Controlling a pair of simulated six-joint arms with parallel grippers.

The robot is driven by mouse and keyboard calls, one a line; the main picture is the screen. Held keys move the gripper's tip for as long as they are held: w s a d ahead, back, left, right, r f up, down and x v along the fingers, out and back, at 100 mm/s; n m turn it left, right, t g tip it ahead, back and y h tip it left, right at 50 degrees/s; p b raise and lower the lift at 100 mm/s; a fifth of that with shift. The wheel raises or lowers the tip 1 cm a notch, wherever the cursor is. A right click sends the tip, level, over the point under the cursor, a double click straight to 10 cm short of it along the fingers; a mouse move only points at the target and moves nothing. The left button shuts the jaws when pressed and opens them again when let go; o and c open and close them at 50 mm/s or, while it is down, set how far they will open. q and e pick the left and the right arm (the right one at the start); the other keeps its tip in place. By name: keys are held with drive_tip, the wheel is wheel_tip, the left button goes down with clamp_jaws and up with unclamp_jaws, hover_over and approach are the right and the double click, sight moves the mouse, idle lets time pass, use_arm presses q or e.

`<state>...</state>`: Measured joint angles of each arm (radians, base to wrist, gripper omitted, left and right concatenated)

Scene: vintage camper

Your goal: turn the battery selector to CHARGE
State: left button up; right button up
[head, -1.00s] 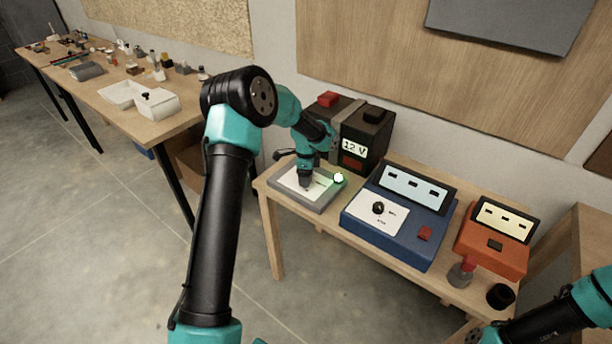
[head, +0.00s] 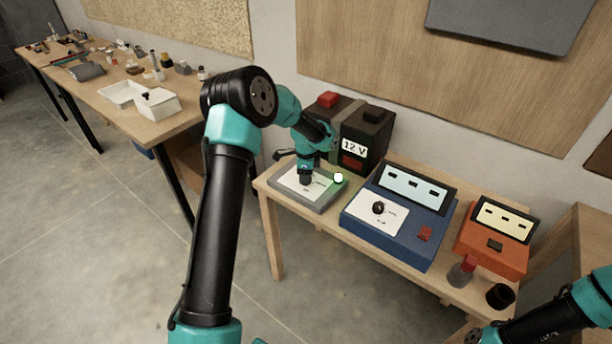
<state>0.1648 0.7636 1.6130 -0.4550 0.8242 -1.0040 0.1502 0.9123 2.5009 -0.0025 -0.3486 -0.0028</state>
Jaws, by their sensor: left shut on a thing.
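The battery selector is a grey panel (head: 325,202) with a white face, lying on the small wooden table. A lit green lamp (head: 338,178) sits at its right corner. My left gripper (head: 306,182) points down over the panel's white face, shut on the selector knob. The knob is mostly hidden by the gripper, so its pointing direction and most of the face labels cannot be read. My right gripper is not visible; only part of my right arm shows at the lower right.
A black 12 V battery (head: 366,138) stands behind the panel. A blue box (head: 390,228) with a dial and an orange box (head: 493,248) stand to the right. A red-topped grey piece (head: 462,270) and a black cup (head: 500,296) sit at the front edge.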

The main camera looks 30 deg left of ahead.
use_arm(q)
drive_tip(key=shift+n, duration=0.3)
drive_tip(key=n, duration=0.6)
drive_tip(key=shift+a+n, duration=0.1)
drive_tip(key=shift+n, duration=0.2)
drive_tip(key=n, duration=0.6)
drive_tip(key=shift+n+t, duration=0.3)
drive_tip(key=shift+t, duration=0.1)
drive_tip(key=o, duration=0.9)
drive_tip(key=shift+a, duration=0.1)
drive_tip(key=shift+o, duration=0.2)
